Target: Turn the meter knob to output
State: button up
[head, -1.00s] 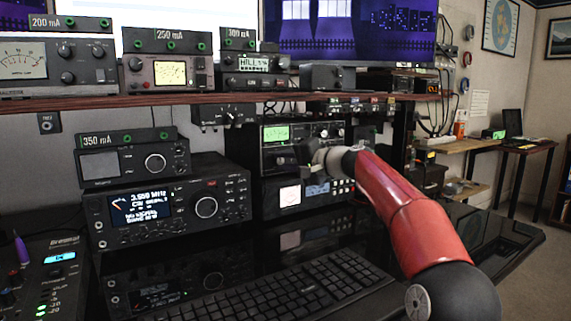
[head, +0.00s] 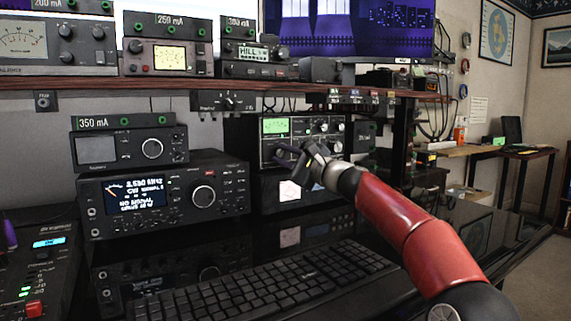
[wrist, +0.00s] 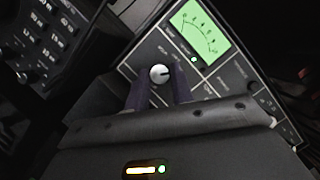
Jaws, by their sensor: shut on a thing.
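The tuner (head: 298,126) stands at mid-picture in the head view, with a green-lit meter on its face. The meter (wrist: 199,28) also shows large in the wrist view. A small light-capped round knob (wrist: 159,73) sits below left of the meter, with a short dark mark on its cap towards the right. My gripper (head: 286,154) is at the lower left of the tuner face. In the wrist view its two purple fingers (wrist: 160,88) are shut on either side of the knob. The printing around the knob is too blurred to read. In the head view my gripper hides the knob.
A radio (head: 165,196) with a lit display stands left of the tuner, carrying a smaller box (head: 130,146). A shelf (head: 180,83) with several meters runs above. A keyboard (head: 265,285) lies on the glossy black desk in front.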

jog(key=shift+f+m+t+b, duration=0.25)
jog(key=shift+m+b, duration=0.3)
jog(key=shift+m, duration=0.45)
jog(key=shift+r, duration=0.1)
jog(key=o, duration=1)
jog(key=shift+t, duration=0.25)
jog(key=b+v, duration=0.3)
jog(key=v, duration=0.4)
jog(key=shift+s+d, duration=0.25)
jog(key=shift+d, duration=0.05)
